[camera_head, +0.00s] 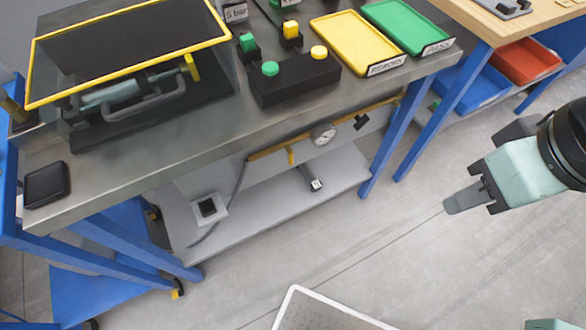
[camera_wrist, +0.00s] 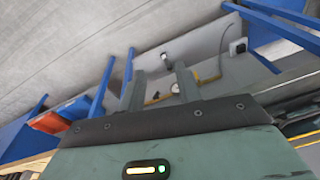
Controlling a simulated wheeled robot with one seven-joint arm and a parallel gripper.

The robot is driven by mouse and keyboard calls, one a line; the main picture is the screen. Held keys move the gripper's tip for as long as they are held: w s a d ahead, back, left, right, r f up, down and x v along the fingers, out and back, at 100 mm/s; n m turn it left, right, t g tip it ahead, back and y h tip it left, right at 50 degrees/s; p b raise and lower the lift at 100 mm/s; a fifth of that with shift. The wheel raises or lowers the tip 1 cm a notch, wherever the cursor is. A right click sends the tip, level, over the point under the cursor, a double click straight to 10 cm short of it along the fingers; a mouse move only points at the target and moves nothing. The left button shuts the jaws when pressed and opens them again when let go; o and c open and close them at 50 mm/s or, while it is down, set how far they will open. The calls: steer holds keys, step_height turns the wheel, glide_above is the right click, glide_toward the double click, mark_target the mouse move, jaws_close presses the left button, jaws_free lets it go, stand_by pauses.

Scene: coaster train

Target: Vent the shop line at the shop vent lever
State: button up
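Under the steel bench, a yellow pipe (camera_head: 268,152) runs along a grey panel with a round gauge (camera_head: 323,134). A short yellow handle (camera_head: 290,155) hangs from the pipe, and a black handle-like part (camera_head: 361,122) sits right of the gauge. I cannot tell for sure which is the shop vent lever; no label is readable there. My gripper (camera_head: 465,199) is in free air right of the bench, apart from the pipe. In the wrist view its two fingers (camera_wrist: 160,88) are spread with nothing held. The gauge (camera_wrist: 175,87) shows small between them.
The steel bench (camera_head: 222,120) overhangs the pipe, with blue legs (camera_head: 395,135) at its right end. A lower shelf (camera_head: 270,205) carries a grey fitting (camera_head: 312,180) and a square box (camera_head: 208,208). A white perforated tray (camera_head: 320,312) is in front. The floor between is clear.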

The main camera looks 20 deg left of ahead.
steer(key=a+f+n+t+y+b, duration=0.1)
steer(key=a+f+t+y+b, duration=0.25)
steer(key=a+f+b, duration=0.75)
steer(key=a+f+n+t+y+b, duration=0.15)
steer(key=a+f+y+b, duration=0.3)
steer(key=f+b, duration=0.8)
steer(key=m+t+y+b, duration=0.2)
steer(key=t+b, duration=0.6)
steer(key=b, duration=0.8)
glide_toward(292, 162)
steer(key=shift+m, duration=0.25)
steer(key=b+x, duration=0.4)
steer(key=x, duration=0.3)
steer(key=shift+w+a+f, duration=0.1)
steer(key=shift+w, duration=0.05)
steer(key=shift+w+a, duration=0.3)
steer(key=shift+w, duration=0.05)
